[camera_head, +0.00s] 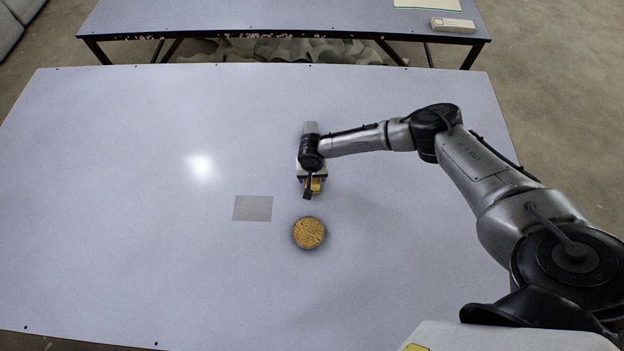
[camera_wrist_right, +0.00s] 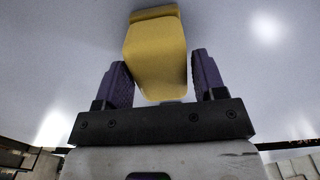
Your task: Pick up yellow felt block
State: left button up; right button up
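The yellow felt block (camera_wrist_right: 155,55) fills the middle of the right wrist view, with its lower end between the two purple finger pads of my right gripper (camera_wrist_right: 160,72). The fingers are spread, with a narrow gap at the block's right side; contact on the left side cannot be told. In the head view the block (camera_head: 314,186) shows as a small yellow patch at the end of my right gripper (camera_head: 311,187), partly hidden by it. My left gripper is not in view.
A round yellow-topped disc (camera_head: 309,233) lies on the table (camera_head: 120,200) just in front of the gripper. A flat grey square (camera_head: 253,208) lies to its left. The rest of the tabletop is clear. A second table (camera_head: 250,15) at the back holds a small white box (camera_head: 453,24).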

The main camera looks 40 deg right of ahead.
jog(key=c, duration=0.6)
jog(key=shift+r, duration=0.15)
jog(key=shift+r, duration=0.3)
jog(key=r, duration=0.1)
jog(key=r+p, duration=0.1)
jog(key=r, duration=0.2)
jog(key=shift+s+d, duration=0.2)
jog(key=shift+s, duration=0.05)
jog(key=s+d+r, duration=0.1)
jog(key=s+r, duration=0.1)
jog(key=s, duration=0.1)
jog(key=s+d+r+p, duration=0.1)
jog(key=s+d+r, duration=0.1)
jog(key=s, duration=0.1)
jog(key=s+d+r+p, duration=0.1)
jog(key=s+d+r, duration=0.1)
jog(key=s, duration=0.1)
jog(key=shift+s+r, duration=0.1)
jog(key=shift+s, duration=0.3)
jog(key=o, duration=0.4)
jog(key=c, duration=0.3)
